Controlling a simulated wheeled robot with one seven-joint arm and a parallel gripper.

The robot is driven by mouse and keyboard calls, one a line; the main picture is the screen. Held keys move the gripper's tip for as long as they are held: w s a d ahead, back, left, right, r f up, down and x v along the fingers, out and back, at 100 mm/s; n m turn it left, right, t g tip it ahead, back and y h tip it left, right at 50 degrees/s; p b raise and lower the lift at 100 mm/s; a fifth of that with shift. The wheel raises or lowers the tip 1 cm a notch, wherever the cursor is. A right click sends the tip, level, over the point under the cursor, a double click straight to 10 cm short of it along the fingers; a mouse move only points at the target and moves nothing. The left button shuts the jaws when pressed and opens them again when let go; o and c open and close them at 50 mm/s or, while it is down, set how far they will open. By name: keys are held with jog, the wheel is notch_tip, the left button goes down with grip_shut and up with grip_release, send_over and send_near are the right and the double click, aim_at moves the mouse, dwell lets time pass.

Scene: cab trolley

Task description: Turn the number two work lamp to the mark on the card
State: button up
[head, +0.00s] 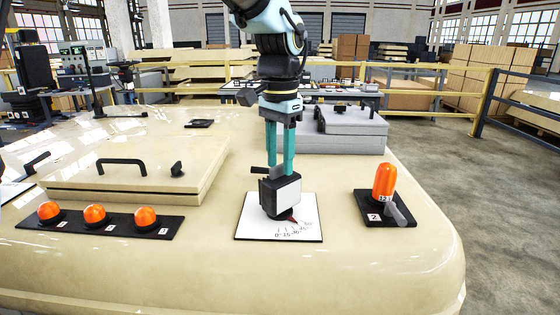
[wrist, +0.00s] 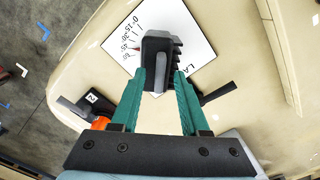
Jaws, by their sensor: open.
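The work lamp (head: 280,192) is a black box-shaped head with a pale front face, standing over a white card (head: 250,230). A black handle (head: 258,170) sticks out at its side. The card has degree marks from 0 to 60, and a red pointer (head: 292,218) lies near the high end of the scale; the exact reading is unclear. The lamp also shows in the wrist view (wrist: 157,50). My gripper (head: 279,172) is open, pointing down at the lamp, with its fingertips (wrist: 160,82) around the lamp's body. I cannot tell whether they touch it. The lamp's number is not readable.
Right of the card stands an orange-topped unit (head: 384,182) with a grey lever, on a black base labelled 2. A strip of orange domes (head: 95,215) and a handled lid (head: 140,172) lie left. A grey stepped block (head: 340,130) stands behind. Bare cream surface surrounds the card.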

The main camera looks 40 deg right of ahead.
notch_tip(320, 180, up, 10)
jog(key=b, duration=0.1)
dwell(0.7)
